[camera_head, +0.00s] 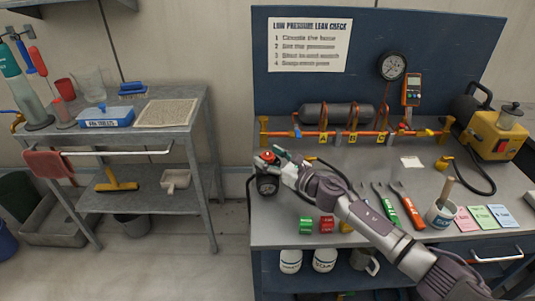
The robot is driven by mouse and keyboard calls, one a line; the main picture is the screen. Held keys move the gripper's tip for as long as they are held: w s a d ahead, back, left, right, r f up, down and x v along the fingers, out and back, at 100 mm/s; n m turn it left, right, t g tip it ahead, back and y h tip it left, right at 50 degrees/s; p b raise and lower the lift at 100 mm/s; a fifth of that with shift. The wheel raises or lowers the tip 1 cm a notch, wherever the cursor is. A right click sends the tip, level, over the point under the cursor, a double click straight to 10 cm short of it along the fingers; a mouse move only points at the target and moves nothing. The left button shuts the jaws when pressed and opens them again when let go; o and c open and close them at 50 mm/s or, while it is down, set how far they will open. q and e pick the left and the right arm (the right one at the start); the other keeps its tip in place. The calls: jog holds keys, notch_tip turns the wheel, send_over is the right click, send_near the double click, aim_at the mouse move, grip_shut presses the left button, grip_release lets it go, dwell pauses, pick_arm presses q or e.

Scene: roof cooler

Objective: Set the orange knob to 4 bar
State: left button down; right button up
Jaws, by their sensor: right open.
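The orange-red knob (268,157) sits on top of a small regulator at the left end of the blue workbench. A dark round gauge (267,186) faces forward just below the knob; its reading is too small to make out. My right gripper (279,164) is open at the right side of the knob and regulator, very close to them. I cannot tell whether a finger touches the knob. My right arm reaches in from the lower right and hides part of the bench top. My left gripper is out of view.
A pipe with orange sections and yellow tags (352,138) runs behind the regulator, below a dark cylinder (336,113). A wall gauge (391,66) hangs above. A grey cart (205,125) is at left.

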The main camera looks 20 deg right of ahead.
jog(key=shift+w+a, duration=0.2)
jog(key=shift+w, duration=0.25)
jog(key=c, duration=1.2)
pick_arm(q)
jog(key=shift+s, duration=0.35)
pick_arm(e)
jog(key=shift+o, duration=0.2)
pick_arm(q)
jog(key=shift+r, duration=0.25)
pick_arm(e)
jog(key=shift+r+h, duration=0.1)
jog(key=shift+h, duration=0.2)
